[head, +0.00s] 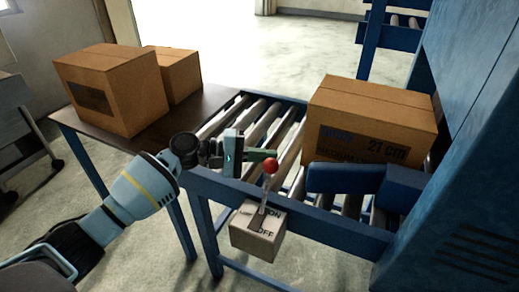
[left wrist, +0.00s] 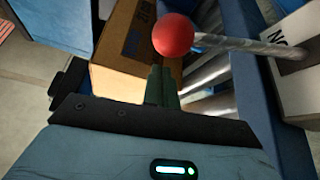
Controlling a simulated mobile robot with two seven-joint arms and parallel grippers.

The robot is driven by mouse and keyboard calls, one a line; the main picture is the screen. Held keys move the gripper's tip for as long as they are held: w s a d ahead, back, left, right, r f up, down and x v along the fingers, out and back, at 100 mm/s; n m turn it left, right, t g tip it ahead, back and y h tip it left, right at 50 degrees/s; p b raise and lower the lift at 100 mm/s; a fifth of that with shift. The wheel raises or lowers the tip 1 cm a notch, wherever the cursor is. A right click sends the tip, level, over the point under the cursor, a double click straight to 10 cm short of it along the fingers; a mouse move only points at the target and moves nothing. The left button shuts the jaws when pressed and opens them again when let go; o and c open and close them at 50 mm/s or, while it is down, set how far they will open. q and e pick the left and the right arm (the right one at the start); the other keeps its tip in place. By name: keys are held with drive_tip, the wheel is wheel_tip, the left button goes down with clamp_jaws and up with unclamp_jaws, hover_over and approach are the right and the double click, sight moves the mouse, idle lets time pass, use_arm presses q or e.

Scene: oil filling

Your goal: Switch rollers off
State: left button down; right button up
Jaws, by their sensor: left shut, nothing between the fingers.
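The roller switch is a grey box (head: 255,243) marked ON and OFF on the front rail of the conveyor. Its metal lever with a red ball knob (head: 270,165) points up, on the ON side. My left gripper (head: 268,155) is shut and empty, its green fingertips right by the knob. In the left wrist view the red knob (left wrist: 173,35) is just beyond the fingertips (left wrist: 160,75), and the lever runs right to the switch box (left wrist: 297,80). I cannot tell whether the fingers touch the knob. My right gripper is not in view.
A cardboard box (head: 372,125) sits on the conveyor rollers (head: 232,113), beside a blue machine housing (head: 470,120) at right. Two more boxes (head: 112,88) stand on the dark table (head: 88,124) at left. A blue bar (head: 345,179) crosses above the front rail.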

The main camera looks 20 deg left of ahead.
use_arm(q)
drive_tip(key=shift+s+d+r, duration=0.1)
drive_tip(key=shift+s+r, duration=0.1)
drive_tip(key=shift+s, duration=0.65)
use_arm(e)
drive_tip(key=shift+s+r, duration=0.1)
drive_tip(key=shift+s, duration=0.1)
